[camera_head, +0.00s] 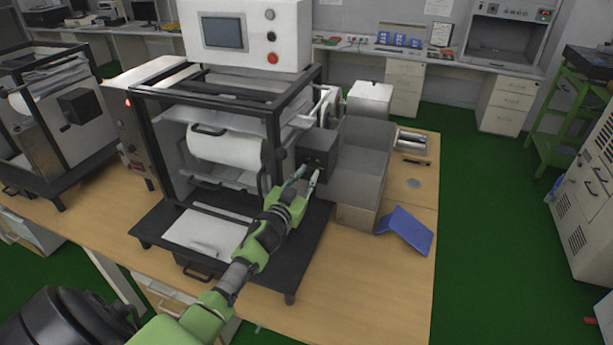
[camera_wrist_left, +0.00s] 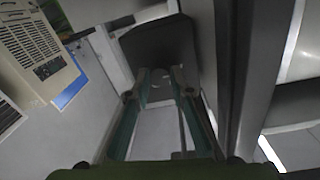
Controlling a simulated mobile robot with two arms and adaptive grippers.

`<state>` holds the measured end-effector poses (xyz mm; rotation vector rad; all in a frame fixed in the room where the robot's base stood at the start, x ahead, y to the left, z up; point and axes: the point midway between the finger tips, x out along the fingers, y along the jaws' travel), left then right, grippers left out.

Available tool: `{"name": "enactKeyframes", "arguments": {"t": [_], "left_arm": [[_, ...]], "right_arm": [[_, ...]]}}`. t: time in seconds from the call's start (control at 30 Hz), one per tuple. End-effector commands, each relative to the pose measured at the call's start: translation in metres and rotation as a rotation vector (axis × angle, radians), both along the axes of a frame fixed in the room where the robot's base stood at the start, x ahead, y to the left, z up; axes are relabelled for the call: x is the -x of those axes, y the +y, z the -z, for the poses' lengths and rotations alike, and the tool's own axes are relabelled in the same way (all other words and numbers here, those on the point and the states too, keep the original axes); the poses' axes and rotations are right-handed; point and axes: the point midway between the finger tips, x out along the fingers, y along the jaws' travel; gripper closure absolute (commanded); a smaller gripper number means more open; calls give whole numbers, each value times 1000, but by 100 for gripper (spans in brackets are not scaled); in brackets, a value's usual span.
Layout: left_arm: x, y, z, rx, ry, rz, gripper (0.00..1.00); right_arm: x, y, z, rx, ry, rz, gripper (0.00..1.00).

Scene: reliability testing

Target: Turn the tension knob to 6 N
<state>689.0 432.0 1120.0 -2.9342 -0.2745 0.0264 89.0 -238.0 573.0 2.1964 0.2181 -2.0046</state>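The machine (camera_head: 222,200) stands on the wooden table with a black frame and a white roll (camera_head: 225,146) inside. A dark box (camera_head: 319,148) sticks out on its right side; it also fills the upper middle of the left wrist view (camera_wrist_left: 158,45). I cannot clearly make out the tension knob or any force reading. My left gripper (camera_head: 304,179) is just below and in front of the dark box. In the left wrist view its two fingers (camera_wrist_left: 161,78) stand apart, tips close to the box, with a pale gap between them. My right gripper is not in view.
A control panel (camera_head: 240,33) with a screen and a red button tops the machine. Grey boxes (camera_head: 365,160) stand close right of the gripper. A blue folder (camera_head: 406,229) lies on the table (camera_head: 375,300), whose front right is clear. A second machine (camera_head: 50,120) stands left.

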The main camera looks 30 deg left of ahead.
Motion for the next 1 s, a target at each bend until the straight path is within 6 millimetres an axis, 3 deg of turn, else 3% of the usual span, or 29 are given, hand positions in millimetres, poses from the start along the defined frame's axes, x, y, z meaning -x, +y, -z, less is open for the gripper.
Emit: {"name": "enactKeyframes", "arguments": {"t": [0.07, 0.47, 1.0], "left_arm": [[0, 0, 0, 0, 0, 0, 100], [0, 0, 0, -46, 11, 0, 100], [0, 1, 0, -458, 110, 0, 100]], "right_arm": [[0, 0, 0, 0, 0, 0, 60], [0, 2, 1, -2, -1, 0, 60], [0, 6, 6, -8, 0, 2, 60]]}}
